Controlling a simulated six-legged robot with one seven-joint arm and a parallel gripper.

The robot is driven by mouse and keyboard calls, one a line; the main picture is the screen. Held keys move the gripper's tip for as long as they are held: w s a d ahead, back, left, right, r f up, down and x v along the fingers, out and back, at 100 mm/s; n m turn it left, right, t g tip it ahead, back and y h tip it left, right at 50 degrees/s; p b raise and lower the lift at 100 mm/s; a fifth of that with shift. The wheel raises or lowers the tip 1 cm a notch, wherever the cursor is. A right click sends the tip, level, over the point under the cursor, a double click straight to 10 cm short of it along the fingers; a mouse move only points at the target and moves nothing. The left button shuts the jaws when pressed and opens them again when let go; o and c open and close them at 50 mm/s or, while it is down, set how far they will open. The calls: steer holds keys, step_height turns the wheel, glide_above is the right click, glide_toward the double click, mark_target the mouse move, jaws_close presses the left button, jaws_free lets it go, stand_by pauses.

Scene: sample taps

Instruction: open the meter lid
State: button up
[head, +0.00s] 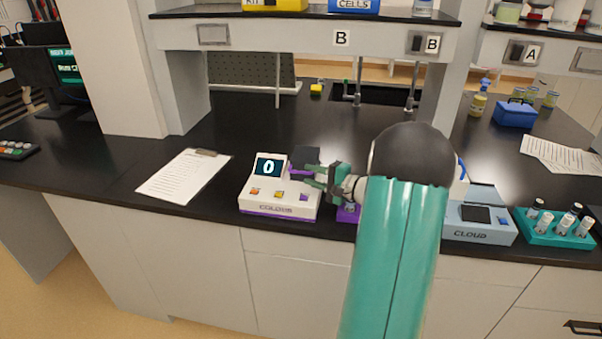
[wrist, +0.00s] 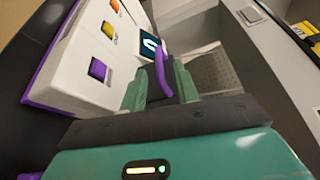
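The meter (head: 277,206) is a white box with a purple base, marked COLOUR, on the black bench. Its screen (head: 268,167) reads 0, and coloured buttons sit on its front. A dark lid (head: 306,155) with purple below it is at the meter's back right; its exact tilt is hard to tell. My gripper (head: 314,177) is at the meter's right side, by the lid. In the wrist view a curved purple handle (wrist: 161,75) lies between the fingers of my gripper (wrist: 160,82). The fingers stand apart, with a gap showing beside the handle.
A clipboard (head: 184,176) lies left of the meter. A purple item (head: 348,212) is partly hidden behind my arm. Right of my arm are a blue CLOUD meter (head: 480,216) and a teal vial rack (head: 553,231). A shelf (head: 300,36) hangs above; the bench behind the meter is mostly clear.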

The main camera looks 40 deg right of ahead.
mark_target(305, 173)
steer(key=x, duration=0.4)
steer(key=shift+a, duration=0.1)
jaws_close()
